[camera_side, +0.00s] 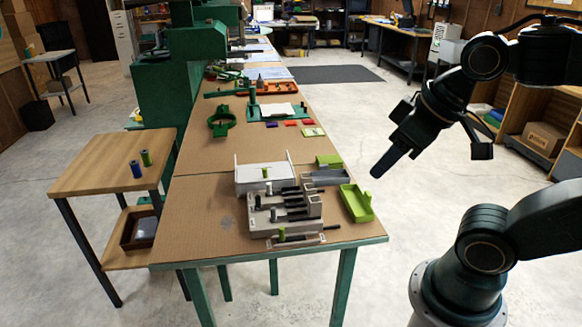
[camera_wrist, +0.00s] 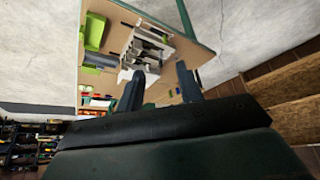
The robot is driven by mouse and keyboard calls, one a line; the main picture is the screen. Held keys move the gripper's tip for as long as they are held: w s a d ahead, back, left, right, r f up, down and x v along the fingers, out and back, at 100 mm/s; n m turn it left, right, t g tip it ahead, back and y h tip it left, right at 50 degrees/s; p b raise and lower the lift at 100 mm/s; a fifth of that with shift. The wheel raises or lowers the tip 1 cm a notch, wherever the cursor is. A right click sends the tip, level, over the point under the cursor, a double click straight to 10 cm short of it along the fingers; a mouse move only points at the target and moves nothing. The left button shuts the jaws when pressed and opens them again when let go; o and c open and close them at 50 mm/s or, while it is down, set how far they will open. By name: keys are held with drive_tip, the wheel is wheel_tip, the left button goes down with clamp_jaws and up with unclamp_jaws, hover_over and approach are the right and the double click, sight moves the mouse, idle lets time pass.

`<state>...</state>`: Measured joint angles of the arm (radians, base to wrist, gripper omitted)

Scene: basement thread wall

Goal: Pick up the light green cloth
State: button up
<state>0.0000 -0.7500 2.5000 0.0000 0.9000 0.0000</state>
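No piece is clearly a cloth. A small flat light green piece (camera_side: 313,132) lies on the long table beside red and blue pieces; I cannot tell if it is cloth. A light green tray (camera_side: 357,204) sits at the table's near right, and a light green block-like item (camera_side: 329,160) is behind it. In the wrist view, light green shapes (camera_wrist: 95,31) show at the upper left. My gripper (camera_side: 384,168) hangs in the air right of the table, apart from everything. In the wrist view its two fingers (camera_wrist: 158,78) are spread with nothing held between them.
A white and grey fixture (camera_side: 285,213) with dark rods stands at the table's near end. A green clamp-like tool (camera_side: 221,122) and a green-based device (camera_side: 275,111) are farther back. A side table (camera_side: 105,172) holds green and blue spools. Cardboard-coloured tabletop (camera_side: 200,220) is bare at left.

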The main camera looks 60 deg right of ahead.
drive_tip(key=o, duration=1)
drive_tip(key=shift+c, duration=0.2)
